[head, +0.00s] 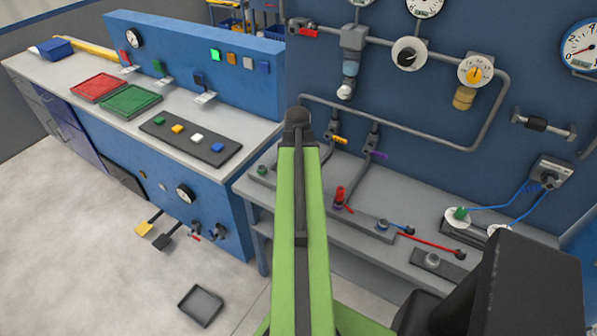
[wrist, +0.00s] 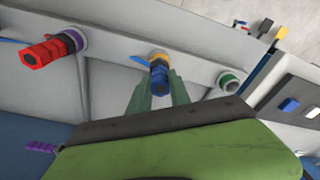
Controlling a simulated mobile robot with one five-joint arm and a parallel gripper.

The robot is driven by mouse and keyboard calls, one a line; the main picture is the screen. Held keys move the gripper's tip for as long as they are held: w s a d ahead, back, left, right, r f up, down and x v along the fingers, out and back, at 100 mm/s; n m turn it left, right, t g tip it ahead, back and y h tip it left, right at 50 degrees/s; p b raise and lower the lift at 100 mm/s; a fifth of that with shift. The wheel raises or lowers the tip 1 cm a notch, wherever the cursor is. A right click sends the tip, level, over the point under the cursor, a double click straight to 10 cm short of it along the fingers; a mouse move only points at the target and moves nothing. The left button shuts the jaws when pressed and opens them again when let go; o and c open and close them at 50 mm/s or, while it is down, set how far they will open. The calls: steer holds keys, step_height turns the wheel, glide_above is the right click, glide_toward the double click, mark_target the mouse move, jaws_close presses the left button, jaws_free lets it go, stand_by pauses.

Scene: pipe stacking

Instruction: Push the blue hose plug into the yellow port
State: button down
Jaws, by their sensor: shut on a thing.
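The blue hose plug (wrist: 160,77) stands between the fingers of my gripper (wrist: 158,90) in the wrist view, and the gripper is shut on it. Its far end meets the yellow port (wrist: 157,55), with the plug roughly in line with the ring. How deep it sits in the port I cannot tell. A blue hose (wrist: 138,59) shows beside the yellow ring. In the head view my green arm hides the plug, the yellow port and my fingers.
A red plug (wrist: 46,52) sits at the purple port (wrist: 73,40) left of my gripper; it also shows in the head view (head: 340,195). An empty green port (wrist: 228,82) is on the right. A pipe wall with gauges (head: 409,54) rises behind the bench.

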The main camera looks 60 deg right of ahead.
steer(key=c, duration=1.1)
jaws_free()
steer(key=r+p, duration=0.5)
steer(key=a+r+p, duration=0.1)
steer(key=r+p, duration=0.5)
steer(key=s+r+p, duration=0.1)
steer(key=r+p, duration=0.5)
steer(key=shift+a+r, duration=0.2)
steer(key=shift+a, duration=0.2)
